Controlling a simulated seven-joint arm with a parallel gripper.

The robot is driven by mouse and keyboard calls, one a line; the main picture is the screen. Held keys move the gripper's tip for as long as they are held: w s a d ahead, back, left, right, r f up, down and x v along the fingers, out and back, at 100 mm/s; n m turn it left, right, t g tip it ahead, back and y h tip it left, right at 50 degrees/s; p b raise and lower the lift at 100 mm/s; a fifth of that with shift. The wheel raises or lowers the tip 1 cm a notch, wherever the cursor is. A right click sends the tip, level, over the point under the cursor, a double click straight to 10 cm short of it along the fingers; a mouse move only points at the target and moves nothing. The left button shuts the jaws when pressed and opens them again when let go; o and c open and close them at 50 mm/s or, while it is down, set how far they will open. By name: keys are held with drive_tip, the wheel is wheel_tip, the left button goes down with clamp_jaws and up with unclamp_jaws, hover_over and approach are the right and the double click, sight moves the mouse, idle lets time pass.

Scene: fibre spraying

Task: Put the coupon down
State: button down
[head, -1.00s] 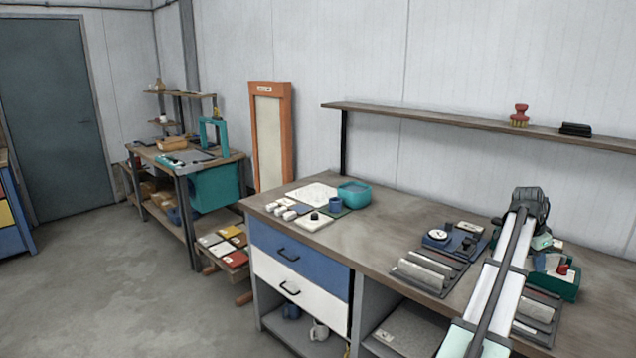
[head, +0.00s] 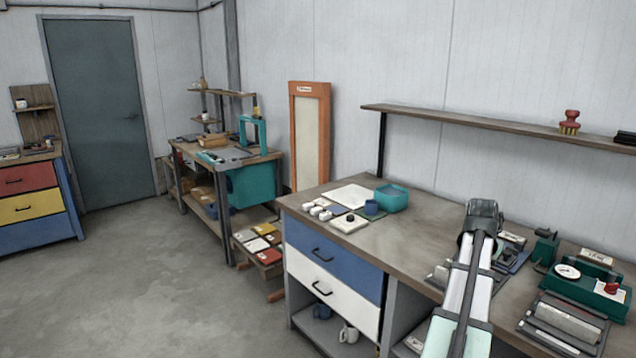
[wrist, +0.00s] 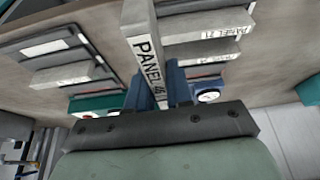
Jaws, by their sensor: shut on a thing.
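The coupon (wrist: 143,45) is a long pale bar marked "PANEL" with a number I cannot read fully. In the wrist view it stands out between the two blue fingers of my gripper (wrist: 156,90), which is shut on it. In the head view my gripper (head: 482,215) is over the right part of the bench, its fingers and the coupon hidden by my arm. In the wrist view one rack with pale bars (wrist: 205,52) lies to the right of the coupon, one bar marked "PANEL 21". Another rack (wrist: 62,62) lies to the left.
A teal gauge instrument (head: 585,288) with a dial and red knob stands right of my arm, behind a dark rack (head: 562,325). The bench (head: 405,235) between is clear.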

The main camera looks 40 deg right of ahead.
drive_tip(key=w+a+n+t, duration=0.3)
drive_tip(key=w+a+n, duration=0.4)
drive_tip(key=w+a, duration=2.15)
drive_tip(key=w+a+n+y, duration=0.1)
drive_tip(key=w+a, duration=0.3)
drive_tip(key=a, duration=0.9)
drive_tip(key=w+a+r+n+t+y, duration=0.1)
drive_tip(key=w+a+n, duration=0.3)
drive_tip(key=a, duration=0.8)
drive_tip(key=w+a+r+n+y, duration=0.1)
drive_tip(key=w+a+n, duration=0.1)
drive_tip(key=a, duration=1.1)
drive_tip(key=shift+w+a, duration=0.35)
drive_tip(key=shift+w, duration=0.55)
drive_tip(key=shift+w+n, duration=0.1)
drive_tip(key=shift+n, duration=0.2)
